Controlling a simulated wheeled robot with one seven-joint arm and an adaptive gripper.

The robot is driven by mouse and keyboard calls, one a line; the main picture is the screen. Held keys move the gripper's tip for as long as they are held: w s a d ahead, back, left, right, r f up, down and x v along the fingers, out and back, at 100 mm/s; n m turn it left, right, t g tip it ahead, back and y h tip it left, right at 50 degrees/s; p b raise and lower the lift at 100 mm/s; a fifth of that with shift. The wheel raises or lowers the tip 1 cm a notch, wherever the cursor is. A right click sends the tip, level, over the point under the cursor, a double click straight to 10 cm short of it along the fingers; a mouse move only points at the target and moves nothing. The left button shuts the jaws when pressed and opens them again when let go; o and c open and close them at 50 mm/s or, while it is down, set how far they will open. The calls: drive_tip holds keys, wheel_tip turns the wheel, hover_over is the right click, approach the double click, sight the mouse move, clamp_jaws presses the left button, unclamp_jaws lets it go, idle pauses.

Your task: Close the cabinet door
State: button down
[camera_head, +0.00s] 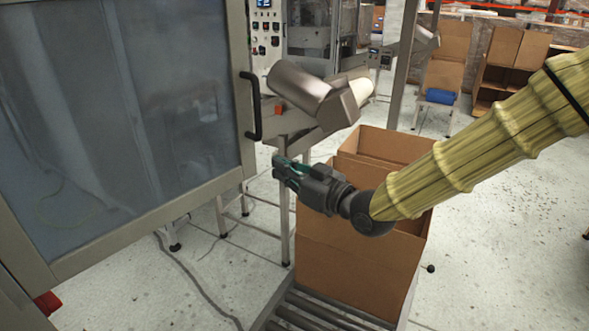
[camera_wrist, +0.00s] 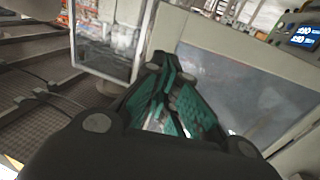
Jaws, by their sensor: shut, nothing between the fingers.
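The cabinet door (camera_head: 120,110) is a large framed, glazed panel at the left of the head view. Its black handle (camera_head: 252,106) is on the right edge of the frame. My gripper (camera_head: 278,168) is shut and empty, to the right of the door and a little below the handle, apart from it in the picture. In the wrist view the closed fingers (camera_wrist: 172,95) with teal pads fill the middle. Framed glazed panels show behind them, but I cannot tell which of them is the door. The cabinet's inside is hidden.
An open cardboard box (camera_head: 355,250) stands on a roller conveyor (camera_head: 310,312) below my arm. A metal chute (camera_head: 320,98) sits behind the handle. A control panel (camera_head: 264,30) is at the back. A cable lies on the floor.

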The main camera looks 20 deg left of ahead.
sight(249, 153)
drive_tip(key=p+x, duration=0.3)
drive_tip(key=x, duration=0.4)
drive_tip(key=shift+a+r, duration=0.1)
drive_tip(key=shift+a, duration=0.05)
drive_tip(key=shift+w+a+p, duration=0.25)
drive_tip(key=shift+a+p, duration=0.1)
drive_tip(key=shift+a, duration=0.15)
